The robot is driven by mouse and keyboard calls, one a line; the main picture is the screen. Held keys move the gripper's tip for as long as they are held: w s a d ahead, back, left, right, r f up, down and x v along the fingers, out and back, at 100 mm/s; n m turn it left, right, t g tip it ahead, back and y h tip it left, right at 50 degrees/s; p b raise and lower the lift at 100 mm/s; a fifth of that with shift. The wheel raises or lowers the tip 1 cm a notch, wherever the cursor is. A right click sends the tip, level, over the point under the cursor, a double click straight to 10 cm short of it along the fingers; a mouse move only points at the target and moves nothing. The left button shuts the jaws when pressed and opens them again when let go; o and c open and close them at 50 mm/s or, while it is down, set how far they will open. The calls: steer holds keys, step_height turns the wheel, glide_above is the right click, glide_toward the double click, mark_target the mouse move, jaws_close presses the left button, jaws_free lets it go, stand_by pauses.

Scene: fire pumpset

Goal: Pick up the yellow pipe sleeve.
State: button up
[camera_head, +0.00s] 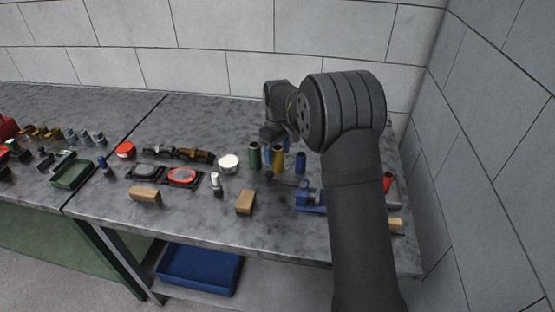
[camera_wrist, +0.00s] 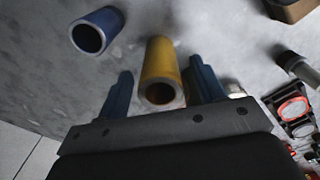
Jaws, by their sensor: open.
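The yellow pipe sleeve (camera_head: 278,158) stands on the grey table between a green sleeve (camera_head: 254,156) and a blue sleeve (camera_head: 301,162). In the wrist view the yellow sleeve (camera_wrist: 160,72) lies between the two blue fingers of my gripper (camera_wrist: 163,90), with a gap on each side. My gripper is open and holds nothing. It also shows in the head view (camera_head: 274,146), small and partly covered by the sleeves and my wrist. The blue sleeve (camera_wrist: 97,30) is to the left in the wrist view, apart from the left finger.
A blue vise-like tool (camera_head: 310,200) stands in front of the sleeves. A wooden block (camera_head: 245,202), a white round cap (camera_head: 229,162) and gauges in dark housings (camera_head: 164,175) lie to the left. The block wall (camera_head: 230,70) rises behind the table.

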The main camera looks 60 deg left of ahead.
step_height(320, 180, down, 2)
steer(key=shift+f, duration=0.1)
jaws_close()
